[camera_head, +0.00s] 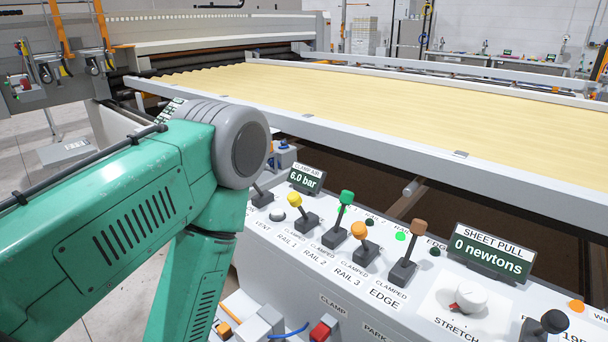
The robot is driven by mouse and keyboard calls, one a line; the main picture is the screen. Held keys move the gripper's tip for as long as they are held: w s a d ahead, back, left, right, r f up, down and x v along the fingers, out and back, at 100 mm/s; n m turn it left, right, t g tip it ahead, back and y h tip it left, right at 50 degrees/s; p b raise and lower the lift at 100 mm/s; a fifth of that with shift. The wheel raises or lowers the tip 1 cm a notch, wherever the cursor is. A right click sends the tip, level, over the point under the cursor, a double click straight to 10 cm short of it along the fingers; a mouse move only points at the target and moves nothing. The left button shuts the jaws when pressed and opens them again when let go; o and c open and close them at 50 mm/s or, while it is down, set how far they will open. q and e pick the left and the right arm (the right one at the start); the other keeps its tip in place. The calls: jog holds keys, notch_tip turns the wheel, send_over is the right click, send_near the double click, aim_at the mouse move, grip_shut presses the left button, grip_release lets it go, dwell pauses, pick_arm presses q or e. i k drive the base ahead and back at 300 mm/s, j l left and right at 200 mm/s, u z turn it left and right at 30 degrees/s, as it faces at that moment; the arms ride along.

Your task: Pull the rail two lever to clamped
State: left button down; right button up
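The rail two lever (341,215) has a green knob and stands on the sloped top of the light grey control console (300,278). Its knob leans up and away from the RAIL 2 and CLAMPED labels (318,252) printed in front of it. The yellow-knobbed rail one lever (300,212) is to its left and leans left, and the orange-knobbed rail three lever (362,243) is to its right. My green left arm fills the left of the head view. Its gripper is out of view, and my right gripper does not show either.
A brown-knobbed lever (411,249) stands at EDGE. Further right are a SHEET PULL display (488,254) reading 0 newtons and a white stretch knob (469,296). A display (306,180) behind the levers reads 6.0 bar. The gantry rail (400,145) and yellow sheet lie beyond.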

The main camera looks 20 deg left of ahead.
aim_at(347, 196)
jog(key=i+j+u, duration=0.1)
jog(key=i+u, duration=0.15)
jog(key=u, duration=0.15)
jog(key=k, duration=0.4)
jog(key=i+j+z, duration=0.15)
jog(key=j+z, duration=0.2)
jog(key=i+j+z, duration=0.1)
jog(key=j+z, duration=0.2)
jog(key=j, duration=0.2)
jog(key=j+z, duration=0.35)
jog(key=i+j, duration=0.05)
jog(key=j, duration=0.05)
